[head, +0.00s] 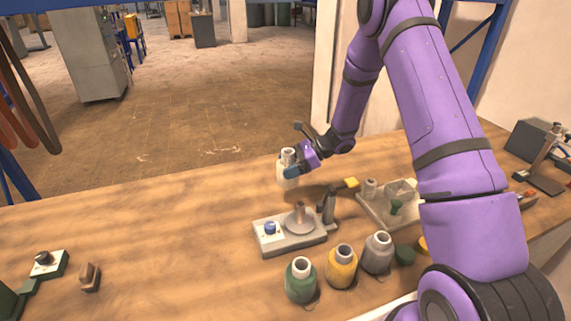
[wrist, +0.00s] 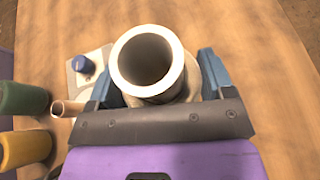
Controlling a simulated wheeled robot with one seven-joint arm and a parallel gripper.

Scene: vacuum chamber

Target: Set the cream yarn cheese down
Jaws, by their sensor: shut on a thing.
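The cream yarn cheese (head: 287,165) is a pale cylinder with an open tube top, held upright in my gripper (head: 290,172) behind the grey device. In the wrist view the cream yarn cheese (wrist: 149,62) sits between the two blue fingers of my gripper (wrist: 158,88), which are shut on it. It appears to be above the wooden table (head: 150,235), but its underside is partly hidden, so I cannot tell the gap. The grey device (head: 268,243), with a blue knob and a round plate with an upright spindle, stands just in front.
Green (head: 301,283), yellow (head: 342,268) and grey (head: 377,254) yarn cheeses stand in a row at the front. A pale fixture (head: 375,208) stands right of the grey device. The table's middle left is clear.

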